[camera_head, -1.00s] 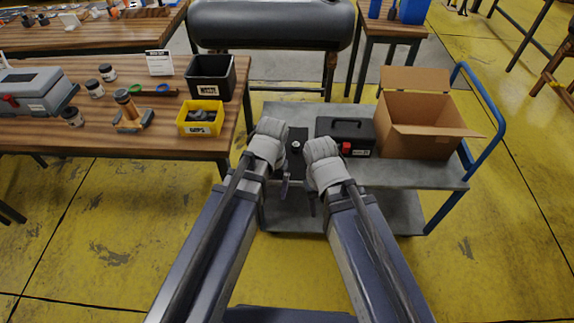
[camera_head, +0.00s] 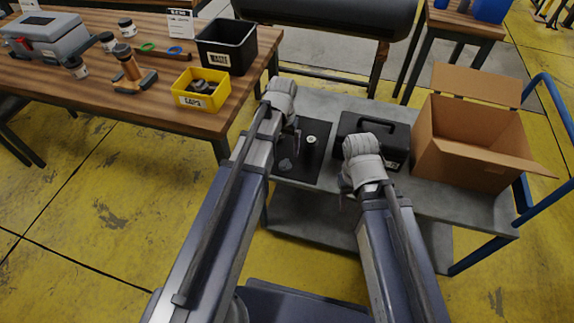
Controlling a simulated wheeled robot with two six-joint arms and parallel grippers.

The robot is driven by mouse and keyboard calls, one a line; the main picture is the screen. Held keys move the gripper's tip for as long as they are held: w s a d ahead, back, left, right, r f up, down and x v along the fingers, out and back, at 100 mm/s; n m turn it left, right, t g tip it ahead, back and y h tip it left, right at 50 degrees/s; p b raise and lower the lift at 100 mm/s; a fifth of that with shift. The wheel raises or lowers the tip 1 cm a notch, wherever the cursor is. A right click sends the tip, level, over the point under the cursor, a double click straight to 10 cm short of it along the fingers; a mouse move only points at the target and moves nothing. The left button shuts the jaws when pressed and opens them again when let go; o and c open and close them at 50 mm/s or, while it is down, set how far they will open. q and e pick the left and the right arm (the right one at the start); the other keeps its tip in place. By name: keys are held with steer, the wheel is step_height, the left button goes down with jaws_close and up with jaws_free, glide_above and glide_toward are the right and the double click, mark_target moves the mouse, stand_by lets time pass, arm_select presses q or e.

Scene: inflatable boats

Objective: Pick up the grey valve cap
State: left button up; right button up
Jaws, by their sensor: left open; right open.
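A black mat (camera_head: 317,166) lies on the grey cart. A small dark cylinder with a pale top (camera_head: 310,141) stands on it, and a small grey round item (camera_head: 286,164) shows near the mat's left side. I cannot tell whether either is the grey valve cap. A yellow bin (camera_head: 188,100) labelled CAPS on the wooden table holds several dark grey pieces (camera_head: 204,87). My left gripper (camera_head: 294,133) is open over the mat's left edge, partly hidden by its wrist. My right gripper (camera_head: 346,188) is open near the cart's front edge, mostly hidden by its wrist.
A black case (camera_head: 372,128) and an open cardboard box (camera_head: 468,140) stand on the cart to the right. A black bin (camera_head: 226,47), jars and a grey toolbox (camera_head: 45,38) occupy the wooden table. The cart's blue handle (camera_head: 556,110) is at far right.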

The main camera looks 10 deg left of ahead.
mark_target(285, 162)
arm_select(q)
steer(key=shift+d+f+b, duration=0.1)
steer(key=shift+f+b, duration=0.65)
steer(key=shift+f, duration=0.3)
steer(key=shift+f, duration=0.1)
steer(key=f+b, duration=0.5)
steer(key=shift+s+d, duration=0.1)
steer(key=shift+d, duration=0.15)
jaws_close()
